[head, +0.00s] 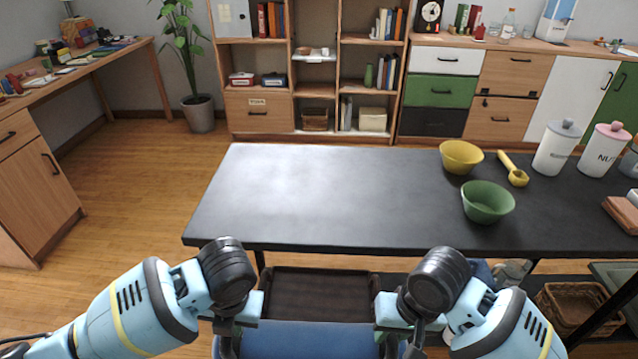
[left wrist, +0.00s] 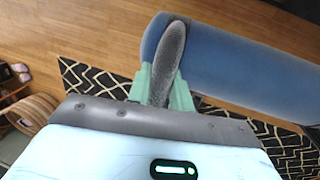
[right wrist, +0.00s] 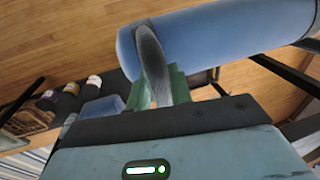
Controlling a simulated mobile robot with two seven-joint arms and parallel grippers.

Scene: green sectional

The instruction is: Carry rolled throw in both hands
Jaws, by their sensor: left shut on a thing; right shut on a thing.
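The rolled throw (head: 310,341) is a thick blue roll lying crosswise at the bottom of the head view, in front of the table. My left gripper (head: 230,340) is shut on its left end; in the left wrist view the blue roll (left wrist: 245,65) runs off to the right from the fingers. My right gripper (head: 408,343) is shut on its other end; the right wrist view shows the roll (right wrist: 225,35) beyond the fingers. The roll looks about level between both hands. Its lower side is hidden in the head view.
A dark-topped table (head: 320,200) stands just ahead. It bears a yellow bowl (head: 461,157), a green bowl (head: 488,202), a yellow scoop (head: 513,168) and canisters (head: 556,147) at right; its left half is bare. Wood floor (head: 130,200) is open at left.

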